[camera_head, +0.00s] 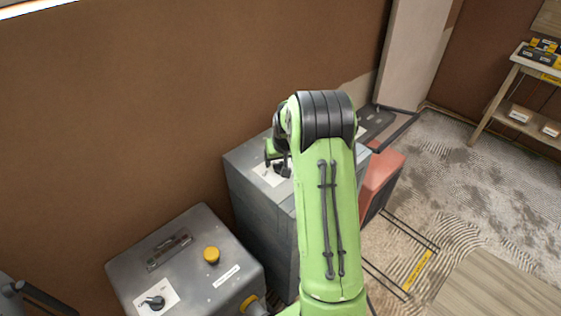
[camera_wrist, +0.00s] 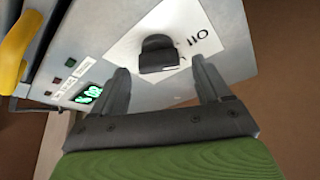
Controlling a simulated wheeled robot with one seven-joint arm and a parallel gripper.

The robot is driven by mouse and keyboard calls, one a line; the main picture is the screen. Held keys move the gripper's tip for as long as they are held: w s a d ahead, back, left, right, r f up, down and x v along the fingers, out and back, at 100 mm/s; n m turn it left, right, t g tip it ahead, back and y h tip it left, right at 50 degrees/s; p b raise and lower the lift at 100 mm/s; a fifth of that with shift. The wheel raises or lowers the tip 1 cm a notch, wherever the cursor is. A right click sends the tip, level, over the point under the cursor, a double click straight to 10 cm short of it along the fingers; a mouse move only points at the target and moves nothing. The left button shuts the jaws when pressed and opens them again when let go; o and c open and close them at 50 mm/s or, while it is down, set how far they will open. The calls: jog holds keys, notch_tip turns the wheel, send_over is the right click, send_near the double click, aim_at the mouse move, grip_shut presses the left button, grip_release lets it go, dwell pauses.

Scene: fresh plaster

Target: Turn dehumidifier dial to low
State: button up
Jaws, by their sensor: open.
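A black dial (camera_wrist: 158,54) sits on a white plate (camera_wrist: 125,42) with printed marks that look like 0, I and II. The plate is on top of a tall grey cabinet (camera_head: 255,215), which may be the dehumidifier. My gripper (camera_wrist: 160,68) is open, with one finger on each side of the dial in the wrist view. I cannot tell whether the fingers touch it. The dial's exact setting is unclear. In the head view my gripper (camera_head: 277,156) is above the cabinet's label, and my arm hides much of the cabinet's top.
A lower grey box (camera_head: 195,265) stands at the front left with a yellow button (camera_head: 211,255) and another black dial (camera_head: 154,302). The cabinet has a green display (camera_wrist: 89,94) and a yellow part (camera_wrist: 15,52). A red item (camera_head: 383,175) stands right of the cabinet. The brown wall is close behind.

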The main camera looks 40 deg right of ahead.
jog(key=shift+w+d+f, duration=0.1)
jog(key=shift+w+f, duration=0.15)
jog(key=shift+f, duration=0.25)
jog(key=c, duration=1)
jog(key=shift+c, duration=0.2)
jog(key=shift+m, duration=0.4)
jog(key=m+h, duration=0.1)
jog(key=m, duration=0.1)
jog(key=m+g+h+b, duration=0.1)
jog(key=m, duration=0.2)
jog(key=m+g, duration=0.1)
jog(key=m, duration=0.2)
jog(key=m+g+h, duration=0.1)
jog(key=m, duration=0.1)
jog(key=shift+w+m, duration=0.1)
jog(key=shift+m, duration=0.3)
